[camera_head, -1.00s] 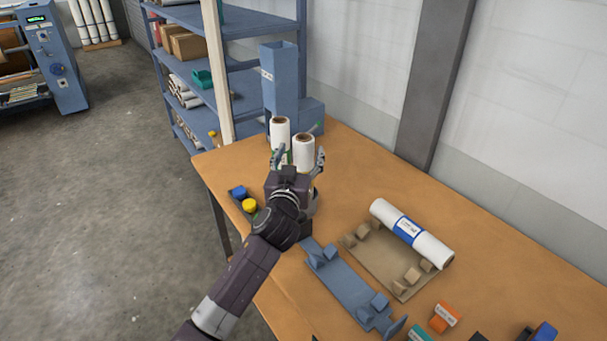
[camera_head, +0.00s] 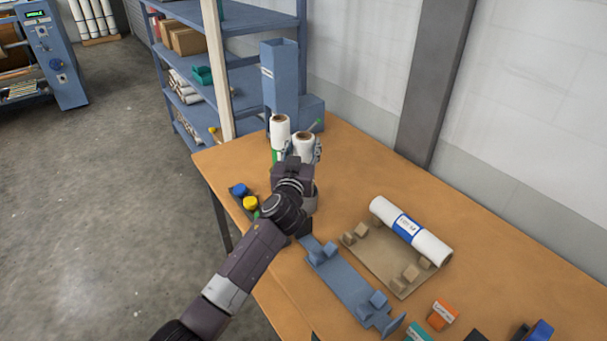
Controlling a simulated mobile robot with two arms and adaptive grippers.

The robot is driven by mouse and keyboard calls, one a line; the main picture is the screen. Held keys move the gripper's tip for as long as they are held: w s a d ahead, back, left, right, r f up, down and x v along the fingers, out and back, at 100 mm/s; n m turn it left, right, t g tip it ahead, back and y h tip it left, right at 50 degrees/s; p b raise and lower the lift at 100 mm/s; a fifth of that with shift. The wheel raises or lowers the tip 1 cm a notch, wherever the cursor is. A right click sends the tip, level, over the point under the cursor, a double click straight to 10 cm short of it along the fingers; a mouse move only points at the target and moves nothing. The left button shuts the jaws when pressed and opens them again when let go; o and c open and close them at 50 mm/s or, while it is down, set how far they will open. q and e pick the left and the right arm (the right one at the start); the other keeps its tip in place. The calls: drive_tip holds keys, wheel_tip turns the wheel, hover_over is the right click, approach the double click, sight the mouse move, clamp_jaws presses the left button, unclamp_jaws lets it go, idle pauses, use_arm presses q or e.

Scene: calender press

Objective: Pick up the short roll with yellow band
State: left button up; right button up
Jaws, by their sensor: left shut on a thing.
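Two short white rolls stand upright near the far left part of the wooden table. The left roll (camera_head: 279,128) shows a bit of green low on its side. The right roll (camera_head: 303,142) shows its white upper part and brown core end; its lower part is hidden behind my gripper, and I see no yellow band on it. My left gripper (camera_head: 301,155) is shut on the right roll, a finger showing at its right side. The gripper body and wrist hide most of the grip. My right gripper is not in view.
A long white roll with a blue band (camera_head: 410,231) lies on a tan cradle (camera_head: 362,254). A blue cradle (camera_head: 345,285) is beside it. Blue and yellow caps sit in a dark tray (camera_head: 236,191). A blue box-like stand (camera_head: 280,78) and shelf (camera_head: 250,78) are behind.

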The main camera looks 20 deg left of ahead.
use_arm(q)
clamp_jaws()
drive_tip(key=shift+r, duration=0.1)
